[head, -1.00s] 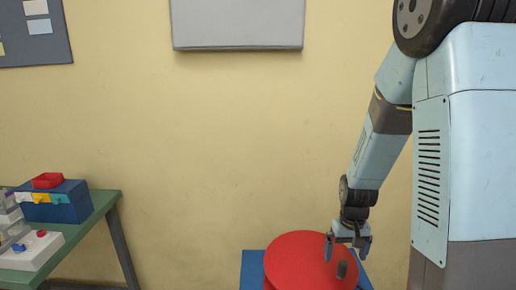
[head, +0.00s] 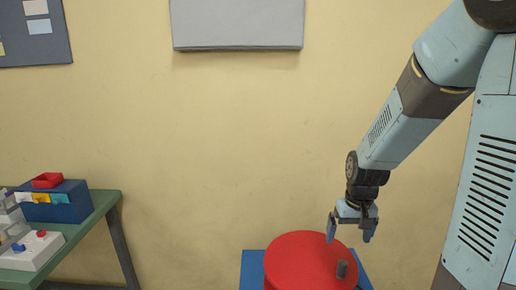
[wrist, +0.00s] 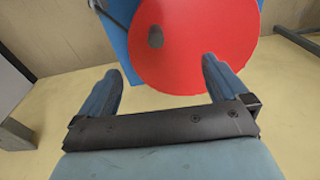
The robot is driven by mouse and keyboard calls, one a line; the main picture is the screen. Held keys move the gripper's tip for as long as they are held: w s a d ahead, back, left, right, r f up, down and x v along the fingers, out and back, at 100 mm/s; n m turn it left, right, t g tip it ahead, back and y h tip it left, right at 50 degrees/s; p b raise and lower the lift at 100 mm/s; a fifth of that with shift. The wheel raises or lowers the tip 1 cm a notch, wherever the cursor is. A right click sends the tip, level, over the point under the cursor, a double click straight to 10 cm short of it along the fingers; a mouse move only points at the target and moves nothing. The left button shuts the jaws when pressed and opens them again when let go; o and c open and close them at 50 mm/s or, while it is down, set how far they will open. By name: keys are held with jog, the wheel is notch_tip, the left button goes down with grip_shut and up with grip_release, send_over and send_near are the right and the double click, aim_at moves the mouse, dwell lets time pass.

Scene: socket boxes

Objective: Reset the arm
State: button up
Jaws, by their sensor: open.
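My gripper (head: 349,229) is open and empty in the head view, pointing down above the right side of a round red drum (head: 300,262). The wrist view shows its two blue fingers (wrist: 160,82) spread apart, with the red top (wrist: 208,45) beyond them. A small dark peg (head: 342,270) stands on the red top near its right edge. It also shows in the wrist view (wrist: 156,37), and the fingers are apart from it.
The drum stands on a blue base (head: 252,270). A green table (head: 95,216) at the left bears a dark blue box (head: 62,205), a red tray (head: 47,180) and a white socket box (head: 38,252). A grey panel (head: 238,24) hangs on the wall. The space between table and drum is clear.

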jog(key=s+r+t, duration=0.2)
jog(key=s+r, duration=0.5)
jog(key=r, duration=0.3)
jog(key=s+a+r+t, duration=0.1)
jog(key=s+r+t, duration=0.1)
jog(key=s+r, duration=0.5)
notch_tip(320, 180, up, 3)
jog(key=shift+s+r+t, duration=0.1)
jog(key=shift+s+t, duration=0.1)
jog(key=shift+t, duration=0.1)
jog(key=shift+a, duration=0.1)
jog(key=shift+c, duration=0.5)
